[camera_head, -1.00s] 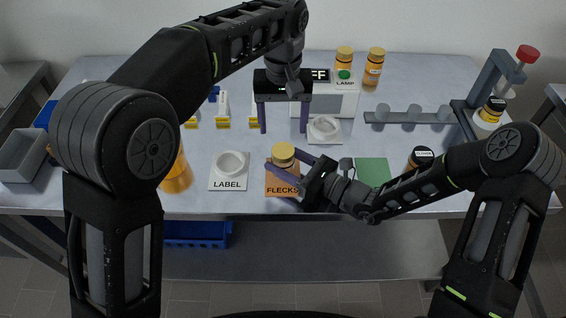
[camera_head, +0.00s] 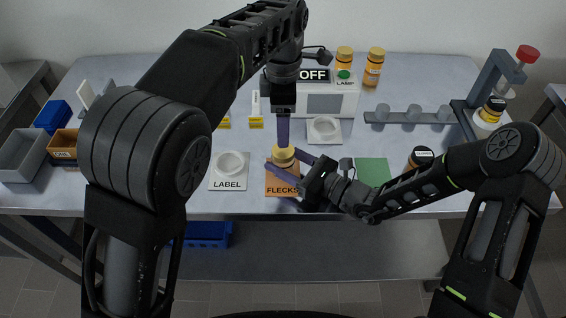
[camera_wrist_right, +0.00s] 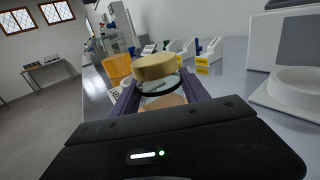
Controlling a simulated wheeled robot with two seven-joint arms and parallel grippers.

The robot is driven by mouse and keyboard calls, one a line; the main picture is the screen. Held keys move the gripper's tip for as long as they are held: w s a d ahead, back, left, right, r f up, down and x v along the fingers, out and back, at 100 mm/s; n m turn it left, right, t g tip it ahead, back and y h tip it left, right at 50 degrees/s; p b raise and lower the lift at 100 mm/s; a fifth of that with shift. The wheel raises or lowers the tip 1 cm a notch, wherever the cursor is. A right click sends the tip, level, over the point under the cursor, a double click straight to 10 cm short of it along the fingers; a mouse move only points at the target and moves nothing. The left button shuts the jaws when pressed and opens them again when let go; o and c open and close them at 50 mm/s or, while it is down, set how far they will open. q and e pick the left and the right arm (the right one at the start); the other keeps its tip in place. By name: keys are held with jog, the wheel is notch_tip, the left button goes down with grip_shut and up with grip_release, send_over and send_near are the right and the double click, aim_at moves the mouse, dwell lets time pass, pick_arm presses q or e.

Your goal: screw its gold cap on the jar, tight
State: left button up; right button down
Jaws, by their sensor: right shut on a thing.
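The jar (camera_wrist_right: 160,100) stands upright on the orange-tan FLECKS mat (camera_head: 282,189), mostly hidden by my right gripper in the head view. The gold cap (camera_head: 283,158) sits on top of it and shows large in the right wrist view (camera_wrist_right: 155,67). I cannot tell how tight it is. My right gripper (camera_head: 283,168) is shut on the jar from the right, one finger on each side, below the cap. My left gripper (camera_head: 283,146) points straight down over the cap. Its fingers line up in the head view, so their gap and any contact with the cap are hidden.
A white LABEL pad with a ring (camera_head: 230,183) lies left of the mat, a green square (camera_head: 372,171) right. A dark-capped jar (camera_head: 421,157) stands near my right forearm. Behind are a white box marked OFF (camera_head: 330,100) and two amber jars (camera_head: 375,66).

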aim_at(283, 150)
dwell(0.3)
pick_arm(q)
jog(key=shift+f, duration=4)
jog(key=shift+c, duration=0.5)
